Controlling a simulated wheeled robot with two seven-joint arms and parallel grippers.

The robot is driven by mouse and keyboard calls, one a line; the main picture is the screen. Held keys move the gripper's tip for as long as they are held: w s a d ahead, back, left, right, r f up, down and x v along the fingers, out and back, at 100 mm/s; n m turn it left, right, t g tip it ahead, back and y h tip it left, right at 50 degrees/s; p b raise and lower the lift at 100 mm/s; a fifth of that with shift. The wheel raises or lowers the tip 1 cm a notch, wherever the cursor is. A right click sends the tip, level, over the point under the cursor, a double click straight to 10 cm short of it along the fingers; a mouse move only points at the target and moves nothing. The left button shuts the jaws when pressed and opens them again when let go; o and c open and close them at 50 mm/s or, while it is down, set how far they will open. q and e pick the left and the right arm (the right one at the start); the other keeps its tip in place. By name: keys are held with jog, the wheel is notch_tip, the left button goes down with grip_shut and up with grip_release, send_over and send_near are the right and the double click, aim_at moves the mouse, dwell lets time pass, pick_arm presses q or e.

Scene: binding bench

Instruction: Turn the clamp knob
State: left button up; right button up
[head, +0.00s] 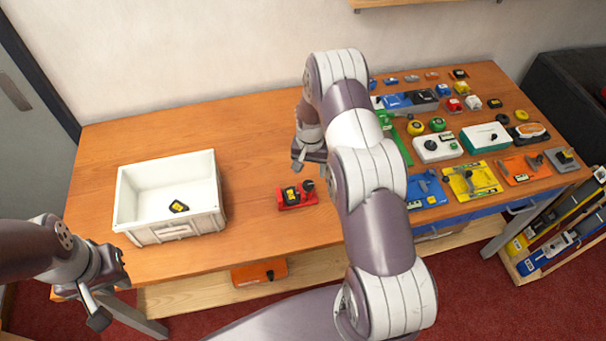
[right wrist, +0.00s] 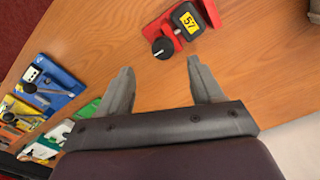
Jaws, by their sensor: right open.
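A red clamp (head: 295,203) lies on the bench, right of the white bin. It carries a black block with a yellow label (head: 291,194) and a round black knob (head: 307,186). In the right wrist view the knob (right wrist: 163,48) and the label, reading 57 (right wrist: 189,21), lie beyond the fingertips. My right gripper (head: 300,163) is open and empty, above and behind the clamp, with a gap to the knob; its two fingers (right wrist: 160,68) are spread in the right wrist view. My left gripper (head: 100,308) hangs at the bench's front left, away from the clamp; its jaw opening is unclear.
A white bin (head: 172,231) at left holds a dark, yellow-labelled piece (head: 179,207). Several colourful tools and fixtures crowd the bench's right side, including a yellow plate (head: 470,180) and a blue one (head: 424,190). The wood (head: 250,150) between bin and clamp is bare.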

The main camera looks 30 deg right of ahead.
aim_at(308, 184)
jog(key=f, duration=0.2)
jog(key=w+f+p, duration=0.1)
jog(key=f, duration=0.2)
jog(key=f+p, duration=0.1)
jog(key=f, duration=0.1)
jog(key=shift+w+d+f, duration=0.1)
jog(key=shift+w+f, duration=0.15)
jog(key=shift+f, duration=0.1)
jog(key=shift+s+f, duration=0.1)
jog(key=shift+f, duration=0.15)
jog(key=shift+s, duration=0.4)
jog(key=shift+w, duration=0.2)
jog(key=c, duration=0.8)
jog(key=shift+c, duration=1.4)
pick_arm(q)
jog(key=r, duration=0.1)
jog(key=w+r, duration=0.1)
jog(key=shift+d+r, duration=0.1)
jog(key=shift+r, duration=0.25)
